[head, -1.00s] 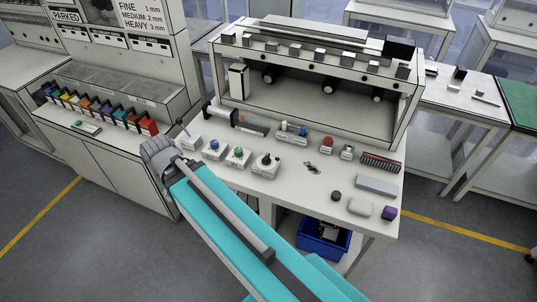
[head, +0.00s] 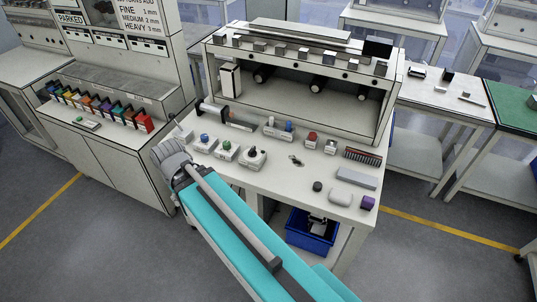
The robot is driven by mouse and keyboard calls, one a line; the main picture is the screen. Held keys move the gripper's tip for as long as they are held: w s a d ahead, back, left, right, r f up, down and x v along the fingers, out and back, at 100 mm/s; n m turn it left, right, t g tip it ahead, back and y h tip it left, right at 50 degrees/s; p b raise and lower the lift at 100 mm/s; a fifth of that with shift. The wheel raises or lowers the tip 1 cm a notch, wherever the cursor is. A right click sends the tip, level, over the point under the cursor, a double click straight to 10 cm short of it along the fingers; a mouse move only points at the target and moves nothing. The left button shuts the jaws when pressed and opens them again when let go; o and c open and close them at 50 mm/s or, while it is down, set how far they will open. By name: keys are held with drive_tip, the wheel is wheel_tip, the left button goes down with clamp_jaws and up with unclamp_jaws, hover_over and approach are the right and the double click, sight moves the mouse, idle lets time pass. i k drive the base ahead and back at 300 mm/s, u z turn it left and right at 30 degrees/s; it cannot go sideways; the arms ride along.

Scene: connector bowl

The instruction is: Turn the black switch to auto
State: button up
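The black switch (head: 252,153) is a black knob on a small light box, at the right end of a row of control boxes on the white bench (head: 290,187). Its label is too small to read, and I cannot tell which setting it points to. A green-knobbed box (head: 227,150) and a blue-knobbed box (head: 205,142) stand to its left. The grey wrist end of my arm is left of and in front of these boxes, apart from the black switch in the picture. My gripper's fingers are hidden, so their opening does not show.
A red button box (head: 310,139), a black puck (head: 317,186), a grey block (head: 356,178) and a purple piece (head: 367,202) sit on the bench's right side. A blue bin (head: 311,232) is beneath. A cabinet with coloured bins (head: 100,108) stands left.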

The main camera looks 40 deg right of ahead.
sight(253, 153)
drive_tip(key=k, duration=1.2)
drive_tip(key=z, duration=1.45)
drive_tip(key=i, duration=1)
